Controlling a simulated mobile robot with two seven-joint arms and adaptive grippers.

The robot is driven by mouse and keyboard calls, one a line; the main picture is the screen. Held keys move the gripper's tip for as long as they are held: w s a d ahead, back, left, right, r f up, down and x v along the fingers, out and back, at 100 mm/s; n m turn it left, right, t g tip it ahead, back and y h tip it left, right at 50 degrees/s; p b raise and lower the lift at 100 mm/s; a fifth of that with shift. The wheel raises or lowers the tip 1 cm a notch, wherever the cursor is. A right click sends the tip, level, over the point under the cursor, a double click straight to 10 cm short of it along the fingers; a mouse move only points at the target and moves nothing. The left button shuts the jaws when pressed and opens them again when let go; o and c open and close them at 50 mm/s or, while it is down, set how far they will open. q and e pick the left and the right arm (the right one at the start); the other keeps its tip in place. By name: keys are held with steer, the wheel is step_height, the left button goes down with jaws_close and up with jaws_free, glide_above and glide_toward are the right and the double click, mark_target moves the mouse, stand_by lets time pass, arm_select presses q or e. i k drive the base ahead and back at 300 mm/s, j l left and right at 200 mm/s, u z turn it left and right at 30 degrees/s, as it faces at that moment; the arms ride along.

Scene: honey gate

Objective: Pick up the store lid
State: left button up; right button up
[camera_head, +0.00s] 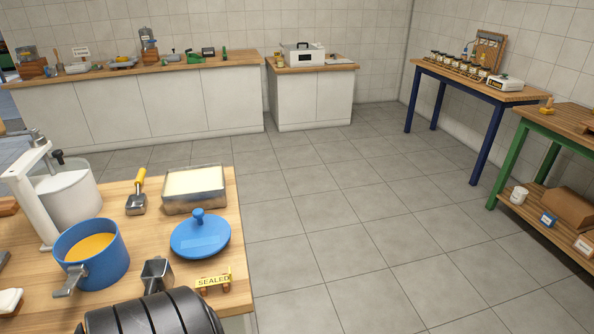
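A round blue lid (200,236) with a blue knob on top lies flat on the wooden table (226,190) at the lower left. I take it to be the store lid. A blue pot (103,268) with yellow-orange contents and a grey lever stands open to the left of the lid.
A metal tray (193,203) sits just behind the lid. A white bucket (68,196) stands at left. Open tiled floor (340,230) lies to the right.

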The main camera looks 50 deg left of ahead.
mark_target(202, 236)
steer(key=i+l+u, duration=0.1)
steer(key=i+u, duration=0.25)
steer(key=i, duration=0.15)
steer(key=i+l+u, duration=0.3)
steer(key=i, duration=0.2)
steer(key=i+l+u, duration=0.35)
steer(key=i+u, duration=0.2)
steer(key=u, duration=0.2)
steer(key=i+u, duration=0.2)
steer(key=u, duration=0.2)
steer(key=i+u, duration=0.2)
steer(key=u, duration=0.2)
steer(key=i+l+u, duration=0.2)
steer(key=u, duration=0.2)
steer(key=i+l+u, duration=0.15)
steer(key=u, duration=0.25)
